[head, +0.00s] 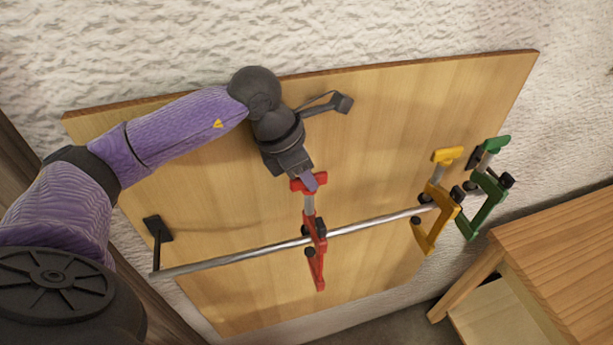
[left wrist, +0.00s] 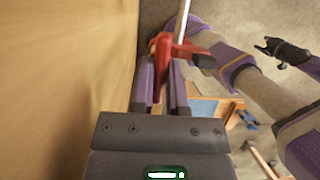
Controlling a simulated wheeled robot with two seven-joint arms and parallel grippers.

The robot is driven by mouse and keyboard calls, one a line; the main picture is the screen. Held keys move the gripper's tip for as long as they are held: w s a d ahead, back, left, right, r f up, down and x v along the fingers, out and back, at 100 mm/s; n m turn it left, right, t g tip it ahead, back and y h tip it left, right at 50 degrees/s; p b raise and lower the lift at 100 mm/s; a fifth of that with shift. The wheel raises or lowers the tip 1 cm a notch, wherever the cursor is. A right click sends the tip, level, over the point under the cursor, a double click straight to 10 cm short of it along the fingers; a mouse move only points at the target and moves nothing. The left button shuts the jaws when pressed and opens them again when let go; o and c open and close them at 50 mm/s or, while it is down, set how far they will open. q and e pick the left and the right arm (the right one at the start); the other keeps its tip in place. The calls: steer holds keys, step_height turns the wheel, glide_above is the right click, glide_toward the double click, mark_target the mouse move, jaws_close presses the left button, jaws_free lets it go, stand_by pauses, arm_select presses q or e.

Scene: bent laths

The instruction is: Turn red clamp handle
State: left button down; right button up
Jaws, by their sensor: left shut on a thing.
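The red clamp (head: 315,240) hangs on a metal rail (head: 265,251) in front of a wooden board. Its red handle (head: 298,185) is at the top of the clamp in the head view. My left gripper (head: 308,181) is shut on this handle from above. In the left wrist view the red clamp (left wrist: 167,50) shows between and beyond the two fingers of my left gripper (left wrist: 160,85), and the fingers hide part of the handle. My right gripper (left wrist: 290,50) seems to show open and empty at the upper right of the left wrist view, away from the clamp.
A yellow clamp (head: 437,205) and a green clamp (head: 487,200) hang on the rail to the right. The wooden board (head: 400,110) stands close behind the rail. A wooden table (head: 565,250) is at the lower right.

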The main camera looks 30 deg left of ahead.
arm_select(q)
steer(key=c, duration=0.6)
jaws_free()
steer(key=shift+c, duration=0.2)
steer(key=b+v, duration=0.1)
steer(key=v, duration=0.9)
steer(key=shift+b, duration=0.35)
steer(key=shift+f, duration=0.1)
